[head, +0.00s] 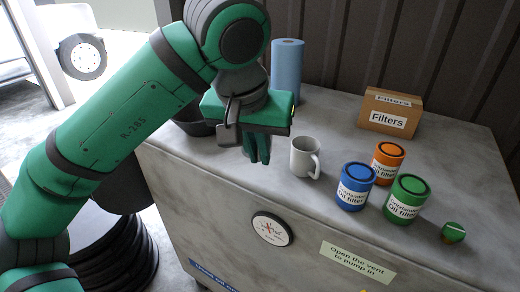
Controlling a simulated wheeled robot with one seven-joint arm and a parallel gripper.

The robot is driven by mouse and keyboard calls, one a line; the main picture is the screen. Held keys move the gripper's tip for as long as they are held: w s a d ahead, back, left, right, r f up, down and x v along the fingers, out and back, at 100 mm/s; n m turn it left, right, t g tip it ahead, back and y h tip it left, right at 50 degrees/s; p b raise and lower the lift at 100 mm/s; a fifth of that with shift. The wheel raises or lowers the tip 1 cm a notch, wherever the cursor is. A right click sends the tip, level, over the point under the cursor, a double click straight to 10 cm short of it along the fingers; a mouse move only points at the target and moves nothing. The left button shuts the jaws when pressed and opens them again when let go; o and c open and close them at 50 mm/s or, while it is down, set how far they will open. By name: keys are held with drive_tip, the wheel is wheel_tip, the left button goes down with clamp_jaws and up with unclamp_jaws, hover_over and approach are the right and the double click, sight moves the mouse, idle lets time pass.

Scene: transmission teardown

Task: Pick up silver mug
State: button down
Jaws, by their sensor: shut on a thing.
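A pale grey mug (302,158) stands upright on the grey workbench, its handle toward the right. It is the only mug I can make out. My gripper (257,150) is just left of the mug, with its green fingers pointing down and close together. A visible gap separates the fingers from the mug. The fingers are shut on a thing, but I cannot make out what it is.
Blue (355,186), orange (387,163) and green (406,199) oil filter cans stand right of the mug. A filters box (390,112) and a blue paper roll (286,70) are behind. A small green-topped item (453,232) is far right. A dark container (190,122) is partly hidden behind my arm.

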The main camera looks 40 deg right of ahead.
drive_tip(key=s+a+r, duration=0.2)
drive_tip(key=s+a, duration=0.2)
drive_tip(key=shift+s+r, duration=0.3)
drive_tip(key=shift+r, duration=0.05)
idle(0.8)
